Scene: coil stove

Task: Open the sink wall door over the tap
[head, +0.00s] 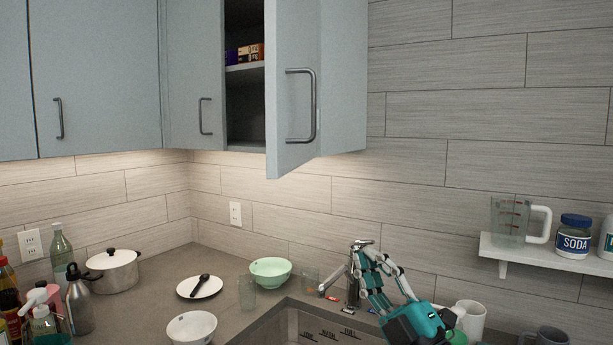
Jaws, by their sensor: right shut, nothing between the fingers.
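The wall cabinet door (285,125) above the sink corner is pale blue-grey and stands ajar, swung out on its right side. Its vertical bar handle (314,110) faces me, with nothing on it. The dark cabinet opening (245,110) shows to the left of the door, with a shelf inside. My right gripper (364,246), teal and grey, is shut and empty, well below the door and in front of the tap (352,292). It overlaps the tap in the picture; I cannot tell whether they touch. My left gripper is out of view.
Small boxes (250,53) sit on the cabinet shelf. Below are the sink (290,325), a green bowl (270,270), a plate (200,286), glasses, a pot (114,270) and bottles. A wall shelf (545,255) with a jug and soda jar is at right. The space before the door is clear.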

